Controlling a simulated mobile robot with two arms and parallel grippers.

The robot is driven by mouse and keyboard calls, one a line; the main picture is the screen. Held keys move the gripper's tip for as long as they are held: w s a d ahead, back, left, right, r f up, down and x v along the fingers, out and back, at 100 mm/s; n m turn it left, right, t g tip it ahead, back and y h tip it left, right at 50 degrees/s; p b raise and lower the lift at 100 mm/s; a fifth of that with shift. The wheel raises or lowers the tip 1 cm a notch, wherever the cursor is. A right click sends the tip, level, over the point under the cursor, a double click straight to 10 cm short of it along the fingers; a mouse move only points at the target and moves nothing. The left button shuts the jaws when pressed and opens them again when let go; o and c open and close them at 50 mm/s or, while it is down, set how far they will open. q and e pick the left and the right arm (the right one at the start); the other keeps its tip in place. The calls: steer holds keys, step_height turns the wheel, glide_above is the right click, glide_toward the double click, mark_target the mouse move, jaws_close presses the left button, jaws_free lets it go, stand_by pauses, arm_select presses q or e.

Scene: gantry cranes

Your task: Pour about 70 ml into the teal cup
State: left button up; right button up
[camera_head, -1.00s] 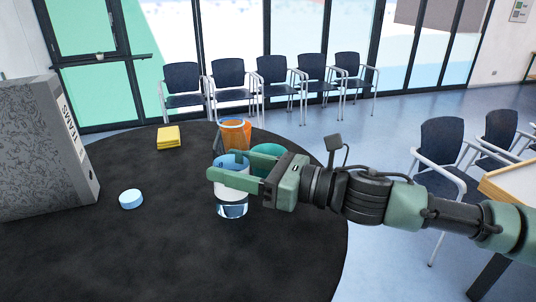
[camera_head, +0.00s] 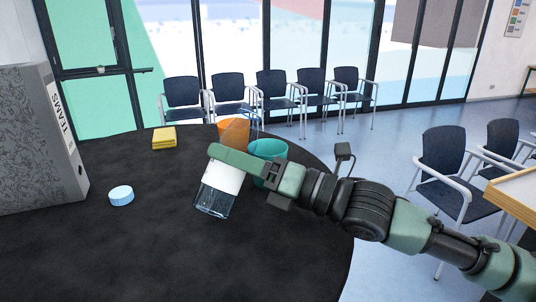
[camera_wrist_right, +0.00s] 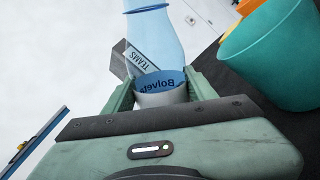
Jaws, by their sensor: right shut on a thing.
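My right gripper (camera_head: 228,165) is shut on a clear bottle (camera_head: 213,201) with a white label and a blue rim. The bottle is tilted, its base to the lower left and its mouth to the upper right. The bottle's neck (camera_wrist_right: 155,35) also shows in the right wrist view. The teal cup (camera_head: 268,150) stands upright on the dark table, just right of and behind the bottle, partly hidden by my gripper. The teal cup (camera_wrist_right: 275,60) is at the right in the wrist view. No stream of liquid shows. My left gripper is not in view.
An orange cup (camera_head: 234,129) stands behind the bottle, close to the teal cup. A blue-white round object (camera_head: 121,195), a yellow stack (camera_head: 164,138) and a grey binder (camera_head: 35,140) are on the left of the black table (camera_head: 150,255). The front of the table is clear.

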steer(key=shift+s+a+m, duration=0.1)
steer(key=shift+m, duration=0.6)
steer(key=m+p, duration=0.1)
steer(key=p, duration=0.2)
steer(key=r+m+t+p, duration=0.1)
steer(key=p, duration=0.2)
steer(key=s+r+m+p, duration=0.1)
steer(key=m+p, duration=0.1)
steer(key=p, duration=0.1)
steer(key=shift+a+t, duration=0.3)
steer(key=shift+t, duration=0.1)
steer(key=shift+f+m+p, duration=0.2)
steer(key=shift+m+p, duration=0.2)
steer(key=shift+p, duration=0.1)
steer(key=m+t+p, duration=0.1)
steer(key=m+p, duration=0.1)
steer(key=shift+f+h+p, duration=0.1)
steer(key=shift+h+p, duration=0.2)
steer(key=shift+w+d+f+m+t+b, duration=0.2)
steer(key=shift+f+m+t+b, duration=0.15)
steer(key=shift+m, duration=0.25)
steer(key=shift+w, duration=0.1)
steer(key=shift+r, duration=0.1)
steer(key=shift+w+r+m+p, duration=0.1)
steer(key=shift+m+p, duration=0.2)
steer(key=shift+r, duration=0.15)
